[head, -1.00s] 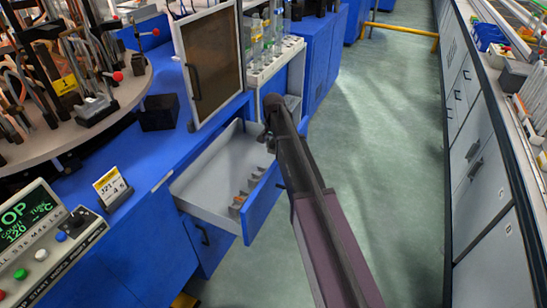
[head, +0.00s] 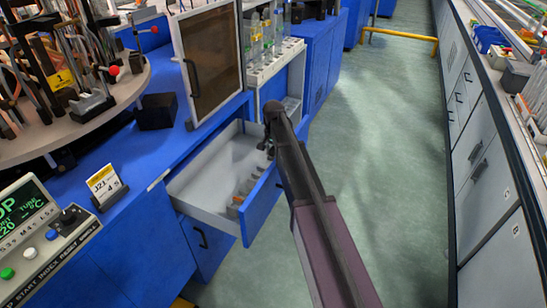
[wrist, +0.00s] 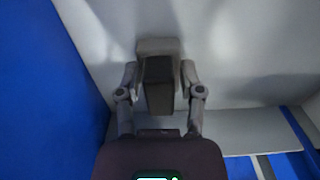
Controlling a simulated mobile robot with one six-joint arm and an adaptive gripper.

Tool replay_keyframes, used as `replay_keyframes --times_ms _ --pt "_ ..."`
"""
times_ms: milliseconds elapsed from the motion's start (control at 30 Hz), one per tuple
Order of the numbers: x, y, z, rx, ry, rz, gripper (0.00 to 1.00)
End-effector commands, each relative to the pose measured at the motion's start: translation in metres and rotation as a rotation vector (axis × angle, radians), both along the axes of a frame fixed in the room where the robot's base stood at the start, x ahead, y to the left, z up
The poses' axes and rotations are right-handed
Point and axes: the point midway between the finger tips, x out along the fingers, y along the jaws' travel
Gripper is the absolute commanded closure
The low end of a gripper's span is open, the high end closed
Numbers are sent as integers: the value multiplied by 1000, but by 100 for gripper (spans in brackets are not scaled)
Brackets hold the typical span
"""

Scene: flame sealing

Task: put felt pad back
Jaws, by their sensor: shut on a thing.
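My gripper (wrist: 160,78) is shut on a dark grey block, the felt pad (wrist: 160,88), whose far end looks lighter grey. In the wrist view the pad sits between both fingers, in front of a pale drawer surface; I cannot tell whether it touches that surface. In the head view my gripper (head: 267,143) is over the right far part of the open drawer (head: 202,207), and the pad is too small and hidden to make out. The drawer is light grey inside with a blue front (head: 262,205).
Several small grey dividers (head: 246,187) stand along the drawer's front side, with a small brownish item (head: 238,200) at the near end. A framed brown panel (head: 211,60) and a white bottle rack (head: 276,62) stand behind. The green floor (head: 370,180) at right is clear.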

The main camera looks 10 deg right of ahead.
Motion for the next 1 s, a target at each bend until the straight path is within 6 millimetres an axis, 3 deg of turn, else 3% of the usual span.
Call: replay_keyframes --times_ms 567,600,667,700,1000 --pt "0 0 -8 0 0 0 89" --pt "0 0 -6 0 0 0 39" --pt "0 0 -6 0 0 0 21" --pt "0 0 -6 0 0 0 17" --pt "0 0 -6 0 0 0 17"
